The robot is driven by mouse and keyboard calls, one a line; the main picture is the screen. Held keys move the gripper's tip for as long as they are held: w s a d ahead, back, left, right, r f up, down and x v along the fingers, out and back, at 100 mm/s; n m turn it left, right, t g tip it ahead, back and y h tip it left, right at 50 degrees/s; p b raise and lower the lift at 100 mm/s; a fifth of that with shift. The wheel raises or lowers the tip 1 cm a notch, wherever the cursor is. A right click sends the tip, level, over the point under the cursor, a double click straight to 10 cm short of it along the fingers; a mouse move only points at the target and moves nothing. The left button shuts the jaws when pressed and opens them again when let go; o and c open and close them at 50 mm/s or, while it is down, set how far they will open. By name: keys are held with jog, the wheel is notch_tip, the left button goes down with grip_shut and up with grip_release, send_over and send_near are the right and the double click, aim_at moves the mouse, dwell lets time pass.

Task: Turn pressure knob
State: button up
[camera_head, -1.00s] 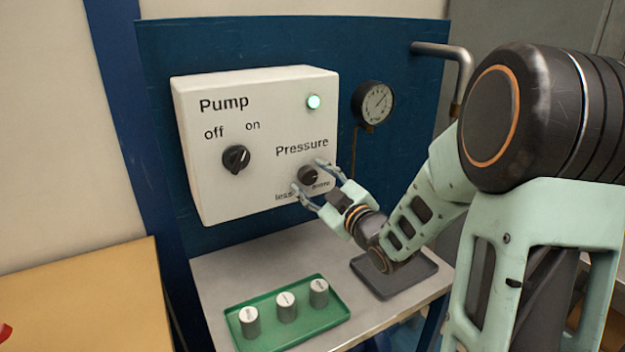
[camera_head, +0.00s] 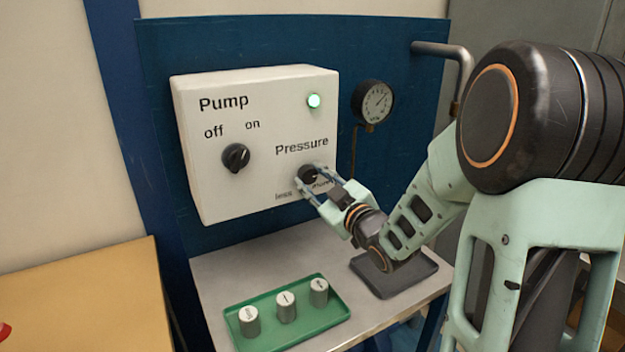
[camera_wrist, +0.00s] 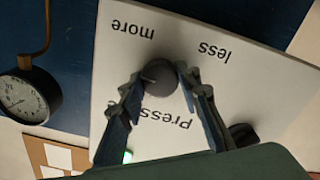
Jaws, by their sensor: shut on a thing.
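The black pressure knob (camera_head: 312,172) is on the white control box (camera_head: 205,180), below the word "Pressure" and above "less" and "more". My gripper (camera_head: 313,182) reaches it from the front right and is shut on it. In the wrist view the round dark knob (camera_wrist: 159,77) sits between the two fingertips of my gripper (camera_wrist: 160,84). The fingers hide part of the lettering in the head view. The pressure gauge (camera_head: 374,102) hangs right of the box; it also shows in the wrist view (camera_wrist: 28,97). Its reading is too small to tell.
The pump knob (camera_head: 236,158) is left on the box, and a green lamp (camera_head: 314,101) is lit. Below, a green tray (camera_head: 262,338) holds three grey cylinders (camera_head: 287,307). An empty dark tray (camera_head: 405,280) lies right on the bench (camera_head: 215,270). A pipe (camera_head: 445,48) is at upper right.

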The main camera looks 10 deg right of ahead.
jog(key=o, duration=1.2)
jog(key=shift+c, duration=0.2)
jog(key=v, duration=0.7)
jog(key=shift+s, duration=0.25)
